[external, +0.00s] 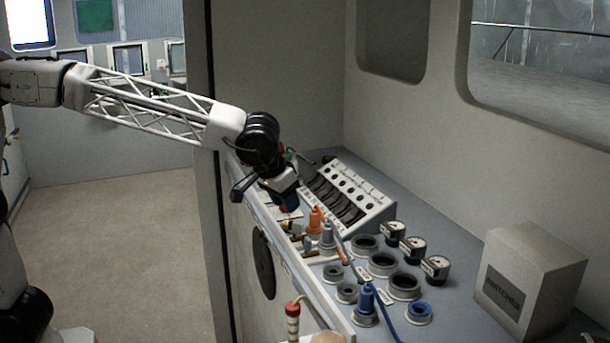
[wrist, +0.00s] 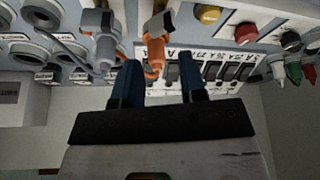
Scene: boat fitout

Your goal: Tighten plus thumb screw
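I cannot pick out the plus thumb screw for certain. The knobs lie to the right of the fingers.
An orange plug (external: 315,219) and a grey plug (external: 327,236) stand close to the gripper. The switch panel (external: 372,218) is behind them. A box (external: 540,265) stands far right.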

